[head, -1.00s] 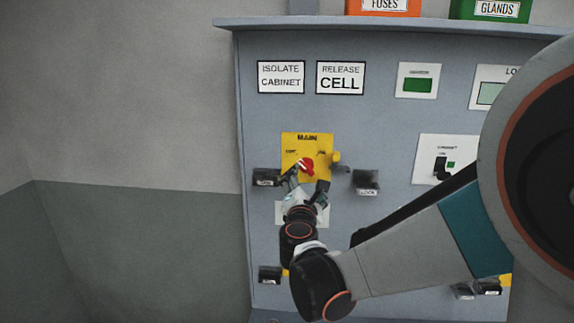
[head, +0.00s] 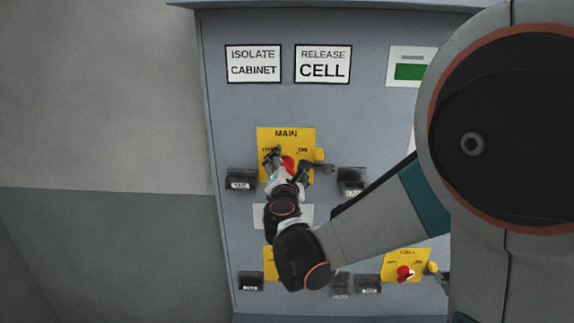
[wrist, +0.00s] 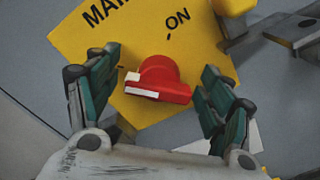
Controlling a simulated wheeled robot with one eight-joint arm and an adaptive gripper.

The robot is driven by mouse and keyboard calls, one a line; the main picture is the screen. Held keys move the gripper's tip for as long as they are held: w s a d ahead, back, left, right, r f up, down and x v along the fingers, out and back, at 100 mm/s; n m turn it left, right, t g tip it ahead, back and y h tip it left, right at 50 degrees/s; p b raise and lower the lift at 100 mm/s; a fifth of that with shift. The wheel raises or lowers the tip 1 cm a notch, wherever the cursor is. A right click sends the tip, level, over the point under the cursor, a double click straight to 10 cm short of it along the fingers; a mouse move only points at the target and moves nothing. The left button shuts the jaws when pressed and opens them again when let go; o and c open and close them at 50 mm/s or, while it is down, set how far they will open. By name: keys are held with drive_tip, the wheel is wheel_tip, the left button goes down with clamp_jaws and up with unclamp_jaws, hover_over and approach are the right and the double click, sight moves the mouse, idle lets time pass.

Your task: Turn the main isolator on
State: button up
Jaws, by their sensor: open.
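The main isolator is a red rotary knob (wrist: 162,80) on a yellow plate (head: 292,136) marked MAIN, with OFF on the left and ON on the right in the head view. In the wrist view the knob has a white pointer mark on its left end, away from the ON label. My gripper (head: 287,166) is in front of the plate and hides part of the knob in the head view. In the wrist view my gripper (wrist: 160,95) is open, one finger on each side of the knob, with gaps showing between fingers and knob.
A yellow hasp piece (head: 319,155) with a grey metal arm juts out right of the plate. Black labelled blocks stand left (head: 241,180) and right (head: 352,182). A second red knob (head: 405,273) on a CELL plate is lower right. Signs sit above.

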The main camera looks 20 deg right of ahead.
drive_tip(key=c, duration=1.1)
drive_tip(key=m+b, duration=0.1)
drive_tip(key=m, duration=0.1)
drive_tip(key=m+b, duration=0.1)
drive_tip(key=m, duration=0.1)
drive_tip(key=shift+f+m, duration=0.2)
drive_tip(key=shift+m, duration=0.1)
drive_tip(key=m+b, duration=0.1)
drive_tip(key=m, duration=0.3)
drive_tip(key=shift+d+f+m, duration=0.1)
drive_tip(key=shift+m, duration=0.2)
drive_tip(key=m+b, duration=0.1)
drive_tip(key=m, duration=0.3)
drive_tip(key=shift+f+m+b, duration=0.15)
drive_tip(key=shift+m+b, duration=0.15)
drive_tip(key=shift+s+m+b, duration=0.1)
drive_tip(key=shift+m+b, duration=0.3)
drive_tip(key=shift+m, duration=1.7)
